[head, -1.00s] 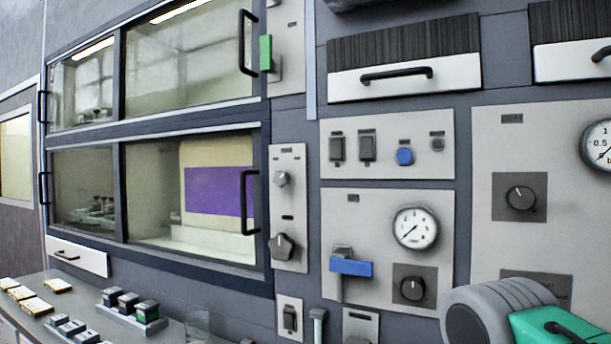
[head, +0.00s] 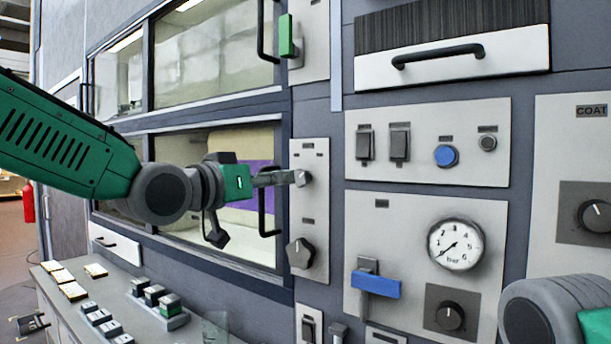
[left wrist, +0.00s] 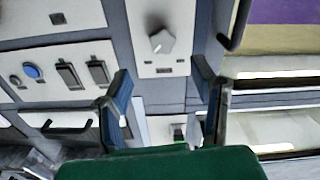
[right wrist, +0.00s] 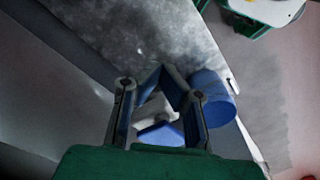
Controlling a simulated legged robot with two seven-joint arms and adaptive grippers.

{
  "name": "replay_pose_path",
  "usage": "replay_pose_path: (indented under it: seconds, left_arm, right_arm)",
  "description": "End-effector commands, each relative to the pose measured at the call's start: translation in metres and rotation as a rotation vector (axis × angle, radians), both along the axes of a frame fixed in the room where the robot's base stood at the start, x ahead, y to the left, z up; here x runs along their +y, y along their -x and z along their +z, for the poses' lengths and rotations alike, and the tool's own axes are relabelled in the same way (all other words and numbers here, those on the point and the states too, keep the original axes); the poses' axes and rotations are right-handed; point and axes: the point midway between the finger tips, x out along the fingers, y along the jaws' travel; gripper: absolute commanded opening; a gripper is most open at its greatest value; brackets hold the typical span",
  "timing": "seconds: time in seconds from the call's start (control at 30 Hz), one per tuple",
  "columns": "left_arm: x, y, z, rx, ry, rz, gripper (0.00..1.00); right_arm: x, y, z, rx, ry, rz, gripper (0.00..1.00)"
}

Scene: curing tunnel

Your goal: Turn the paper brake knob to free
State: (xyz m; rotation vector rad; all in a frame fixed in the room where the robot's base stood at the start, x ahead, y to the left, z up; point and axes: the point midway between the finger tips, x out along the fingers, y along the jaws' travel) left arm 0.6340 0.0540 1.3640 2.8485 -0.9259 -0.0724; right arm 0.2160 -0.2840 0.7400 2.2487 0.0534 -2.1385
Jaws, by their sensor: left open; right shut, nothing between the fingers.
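A narrow grey panel (head: 315,225) right of the windows bears two knobs, a small light-grey upper knob (head: 303,178) and a darker, larger lower knob (head: 300,253). Their labels are too small to read, so I cannot tell which is the paper brake knob. My left gripper (head: 286,178) is open at the upper knob, its fingers pointing at it. In the left wrist view the upper knob (left wrist: 162,41) shows beyond the spread fingers (left wrist: 163,82), apparently not between them. My right gripper (right wrist: 160,78) is shut and empty in the right wrist view.
A black door handle (head: 264,208) stands just left of the knob panel, close to my left gripper. Right of it are a switch panel (head: 425,175) and a gauge panel with a blue lever (head: 376,284). Small blocks lie on the counter (head: 50,285) below.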

Motion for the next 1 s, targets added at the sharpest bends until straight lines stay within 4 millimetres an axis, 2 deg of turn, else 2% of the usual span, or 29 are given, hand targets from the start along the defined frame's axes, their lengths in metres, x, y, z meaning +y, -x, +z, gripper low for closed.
replay_pose_path:
  seconds: [0.2, 0.4, 0.6, 0.9, 0.93, 1.0]
  left_arm:
    - [-0.030, -0.039, 0.000, 0.001, -0.001, 0.000, 0.52]
    - [-0.050, -0.066, 0.001, 0.001, -0.001, 0.001, 0.52]
    - [-0.059, -0.078, 0.000, 0.001, -0.001, 0.001, 0.52]
    - [-0.059, -0.080, 0.000, 0.002, 0.000, 0.002, 0.52]
    - [-0.059, -0.080, 0.000, 0.001, 0.001, 0.002, 0.48]
    - [-0.059, -0.080, 0.000, 0.001, 0.001, 0.002, 0.24]
  right_arm:
    - [0.000, 0.000, 0.011, -0.001, 0.000, 0.000, 0.00]
    - [0.000, 0.000, 0.017, -0.001, 0.000, 0.000, 0.00]
    - [0.000, 0.000, 0.020, -0.001, 0.000, 0.000, 0.00]
    - [0.000, 0.000, 0.020, -0.001, 0.000, 0.000, 0.00]
    - [0.000, 0.000, 0.020, -0.001, 0.000, 0.000, 0.00]
    - [0.000, 0.000, 0.020, -0.001, 0.000, 0.000, 0.00]
